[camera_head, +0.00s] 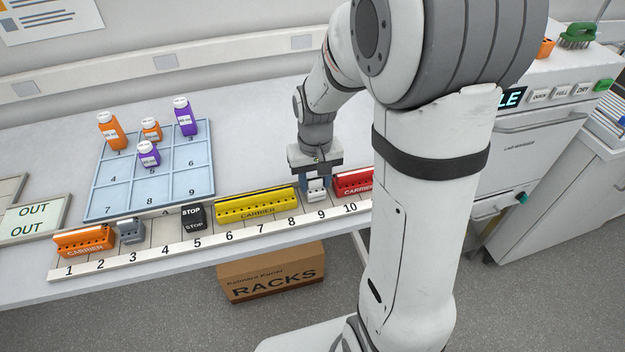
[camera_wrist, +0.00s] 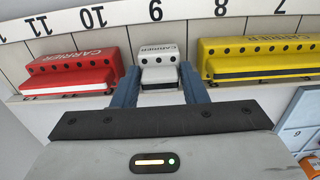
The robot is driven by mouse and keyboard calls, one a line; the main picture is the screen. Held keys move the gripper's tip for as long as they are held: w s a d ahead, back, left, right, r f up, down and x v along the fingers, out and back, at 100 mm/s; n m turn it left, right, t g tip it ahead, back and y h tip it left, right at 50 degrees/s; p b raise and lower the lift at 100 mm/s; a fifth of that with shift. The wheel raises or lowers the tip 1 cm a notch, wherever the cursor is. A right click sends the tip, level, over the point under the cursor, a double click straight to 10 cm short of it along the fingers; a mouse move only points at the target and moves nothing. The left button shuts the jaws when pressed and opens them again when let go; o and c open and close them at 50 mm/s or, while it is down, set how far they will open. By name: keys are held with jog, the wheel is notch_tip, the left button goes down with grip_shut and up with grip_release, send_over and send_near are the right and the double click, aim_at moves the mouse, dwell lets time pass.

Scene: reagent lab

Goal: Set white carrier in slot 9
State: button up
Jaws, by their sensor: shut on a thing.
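The white carrier (camera_head: 317,190) sits at slot 9 of the numbered rail (camera_head: 140,262), between the yellow carrier (camera_head: 256,206) and the red carrier (camera_head: 354,184). In the wrist view the white carrier (camera_wrist: 159,66) lines up below the number 9, with the yellow carrier (camera_wrist: 255,58) to the right and the red carrier (camera_wrist: 72,74) to the left. My gripper (camera_head: 315,182) is around it, and in the wrist view its blue fingers (camera_wrist: 160,82) are shut on the carrier's two sides. Whether its underside rests fully on the rail is hidden.
An orange carrier (camera_head: 84,241), a grey carrier (camera_head: 131,230) and a black STOP block (camera_head: 193,217) stand further left on the rail. A blue numbered tray (camera_head: 120,198) with several bottles lies behind. A RACKS box (camera_head: 272,275) is on the floor.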

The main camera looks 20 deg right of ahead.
aim_at(315, 179)
jog(key=shift+f, duration=0.15)
jog(key=shift+f, duration=0.1)
jog(key=shift+f, duration=0.15)
jog(key=o, duration=1)
jog(key=shift+c, duration=0.2)
notch_tip(315, 179, up, 12)
jog(key=s+t, duration=0.3)
jog(key=s, duration=1.1)
jog(key=shift+s+r, duration=0.15)
jog(key=shift+r, duration=0.15)
